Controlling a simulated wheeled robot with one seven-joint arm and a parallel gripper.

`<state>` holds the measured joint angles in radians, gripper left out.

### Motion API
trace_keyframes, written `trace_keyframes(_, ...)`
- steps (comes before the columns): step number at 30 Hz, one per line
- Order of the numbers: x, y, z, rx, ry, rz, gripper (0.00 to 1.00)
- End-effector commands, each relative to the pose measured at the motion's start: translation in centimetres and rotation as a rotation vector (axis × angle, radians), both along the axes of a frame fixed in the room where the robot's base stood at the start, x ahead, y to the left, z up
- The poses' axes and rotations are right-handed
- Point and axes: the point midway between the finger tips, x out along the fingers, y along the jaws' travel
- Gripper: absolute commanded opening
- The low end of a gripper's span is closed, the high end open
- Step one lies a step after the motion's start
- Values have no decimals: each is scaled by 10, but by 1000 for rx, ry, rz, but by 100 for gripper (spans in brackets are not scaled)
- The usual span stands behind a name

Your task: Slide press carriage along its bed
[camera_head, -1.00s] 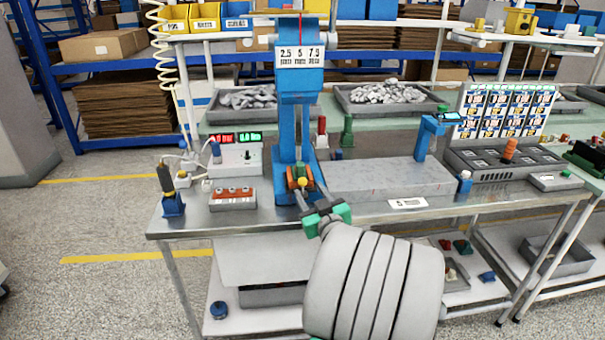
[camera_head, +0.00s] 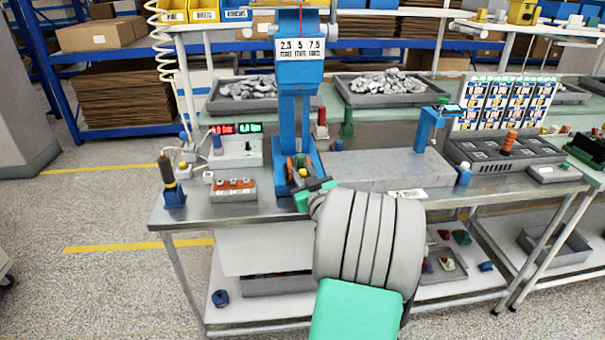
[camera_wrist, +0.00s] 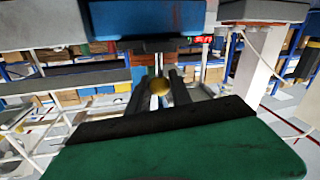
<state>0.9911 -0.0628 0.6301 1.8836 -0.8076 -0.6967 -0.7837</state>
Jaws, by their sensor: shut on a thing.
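The blue press (camera_head: 300,72) stands upright on the steel bench, with a number label on its head. At its foot are small orange and dark parts with a yellow knob (camera_head: 303,173). Which part is the carriage I cannot tell for sure. My gripper (camera_head: 312,187), with green and dark fingers, is at the front of the press foot, beside these parts. The gripper is shut on the knob; the exact contact is partly hidden.
A long grey slab (camera_head: 385,172) lies right of the press on the bench (camera_head: 225,212). To the left are a meter box (camera_head: 238,150) with red and green displays, a red-topped block (camera_head: 235,188) and a blue-based tool stand (camera_head: 172,188).

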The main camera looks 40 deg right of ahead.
Motion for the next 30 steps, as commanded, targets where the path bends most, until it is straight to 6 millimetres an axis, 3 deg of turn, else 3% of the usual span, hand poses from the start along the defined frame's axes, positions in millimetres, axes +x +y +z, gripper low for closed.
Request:
trace_keyframes(6,0,0,0,0,0,0,0)
trace_keyframes(30,0,0,0,0,0,0,0)
